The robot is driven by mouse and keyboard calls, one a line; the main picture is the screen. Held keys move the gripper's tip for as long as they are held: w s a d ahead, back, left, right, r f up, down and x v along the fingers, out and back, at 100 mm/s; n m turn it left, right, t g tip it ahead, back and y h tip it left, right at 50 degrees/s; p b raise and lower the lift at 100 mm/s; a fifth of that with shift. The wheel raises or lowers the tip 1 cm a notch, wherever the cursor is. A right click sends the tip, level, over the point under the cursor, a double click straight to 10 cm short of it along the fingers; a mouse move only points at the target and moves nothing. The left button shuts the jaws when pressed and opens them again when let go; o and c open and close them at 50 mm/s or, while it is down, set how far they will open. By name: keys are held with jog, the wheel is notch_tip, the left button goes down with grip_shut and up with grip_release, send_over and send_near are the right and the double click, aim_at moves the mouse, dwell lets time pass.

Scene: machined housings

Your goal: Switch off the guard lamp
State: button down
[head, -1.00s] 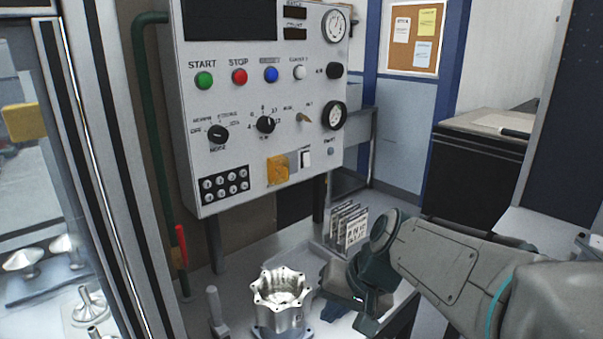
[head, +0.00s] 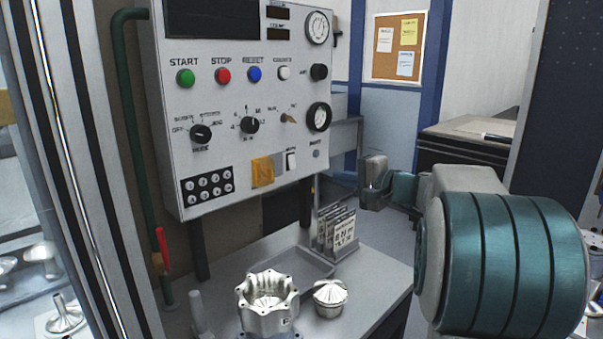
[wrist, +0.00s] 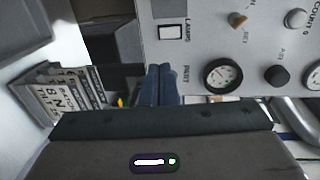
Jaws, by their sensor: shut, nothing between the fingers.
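A white rocker switch (head: 291,161) in a black frame sits low on the grey control panel (head: 225,150), right of a yellow square part (head: 262,171). In the wrist view the rocker (wrist: 170,60) stands beside the label LAMPS. Which lamp is the guard lamp cannot be told. My gripper (wrist: 161,72) shows in the wrist view with its blue fingers together, empty, their tips just below the rocker in the picture and seemingly apart from the panel. In the head view my arm stands right of the panel; the fingertips are hard to make out.
The panel also carries coloured push buttons (head: 223,76), black knobs (head: 250,125) and gauges (head: 318,117). Below are a card rack (head: 336,232), a machined housing (head: 267,300) and a finned metal part (head: 330,297) on the bench. Space before the panel is clear.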

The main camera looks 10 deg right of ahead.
aim_at(293, 169)
jog(key=shift+a, duration=0.1)
jog(key=p+x, duration=0.3)
jog(key=x, duration=1)
jog(key=shift+w+a, duration=0.15)
jog(key=shift+w, duration=0.2)
jog(key=shift+f, duration=0.1)
jog(key=shift+w+f, duration=0.1)
jog(key=shift+f, duration=0.05)
jog(key=b, duration=0.2)
jog(key=shift+w+a+f+b, duration=0.1)
jog(key=shift+f+b, duration=0.15)
jog(key=shift+b, duration=0.1)
jog(key=shift+r, duration=0.3)
